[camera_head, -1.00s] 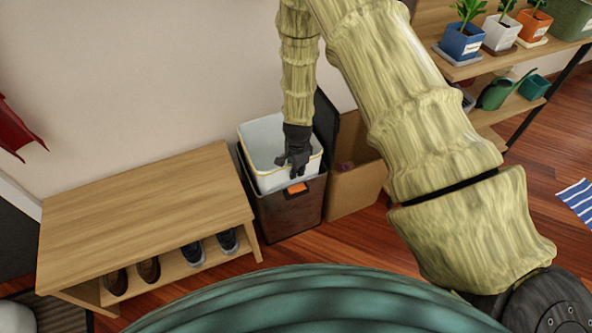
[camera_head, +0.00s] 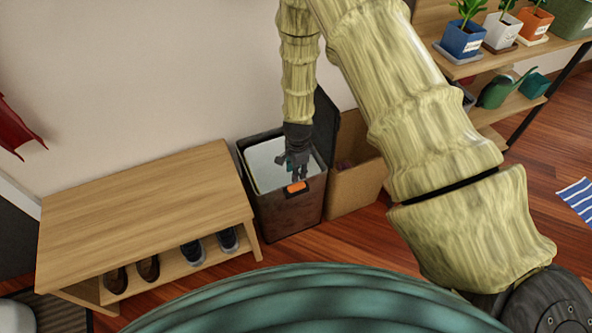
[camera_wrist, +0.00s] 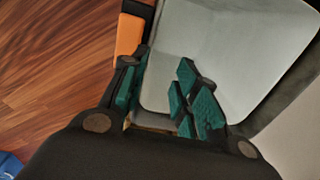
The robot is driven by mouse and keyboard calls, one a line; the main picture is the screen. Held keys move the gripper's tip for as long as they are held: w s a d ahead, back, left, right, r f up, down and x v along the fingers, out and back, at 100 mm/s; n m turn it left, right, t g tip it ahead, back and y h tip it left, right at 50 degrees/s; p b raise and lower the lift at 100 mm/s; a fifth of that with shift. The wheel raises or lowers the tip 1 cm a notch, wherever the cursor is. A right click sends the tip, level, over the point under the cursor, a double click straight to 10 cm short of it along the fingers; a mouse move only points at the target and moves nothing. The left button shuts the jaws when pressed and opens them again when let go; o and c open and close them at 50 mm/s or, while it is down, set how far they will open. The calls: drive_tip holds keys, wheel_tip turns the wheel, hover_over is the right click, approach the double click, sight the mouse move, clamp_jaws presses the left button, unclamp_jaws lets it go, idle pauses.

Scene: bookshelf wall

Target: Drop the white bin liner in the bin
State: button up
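The white bin liner (camera_head: 266,163) sits down inside the dark bin (camera_head: 288,213), with its rim below the bin's top edge. In the wrist view the liner (camera_wrist: 225,50) shows as a pale, rounded box, empty where I can see into it. My gripper (camera_head: 296,172) is over the bin's front part, near the orange tab (camera_head: 297,187). The gripper hides part of the liner's near rim. The bin's dark lid (camera_head: 325,122) stands open at the back right.
A cardboard box (camera_head: 354,188) stands right beside the bin. A wooden bench (camera_head: 145,210) with shoes underneath is to the left. A plant shelf (camera_head: 500,65) is at the upper right. The wall is close behind the bin; wooden floor lies in front.

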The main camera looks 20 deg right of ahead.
wheel_tip(320, 180, up, 12)
drive_tip(key=s+d+f+n+h+p, duration=0.1)
drive_tip(key=s+f+n+p, duration=0.25)
drive_tip(key=s, duration=0.55)
drive_tip(key=s+d+f+n+p, duration=0.1)
drive_tip(key=s+f+n+p, duration=0.15)
drive_tip(key=s+n, duration=0.45)
drive_tip(key=s+a+r+n+p, duration=0.1)
drive_tip(key=s+a+n+p, duration=0.1)
drive_tip(key=s, duration=0.8)
drive_tip(key=s+a+n+y+p, duration=0.1)
drive_tip(key=s+n+p, duration=0.3)
drive_tip(key=s, duration=0.6)
drive_tip(key=shift+s+a+r+n+g, duration=0.3)
drive_tip(key=shift+a+r+n, duration=0.1)
drive_tip(key=shift+a, duration=0.2)
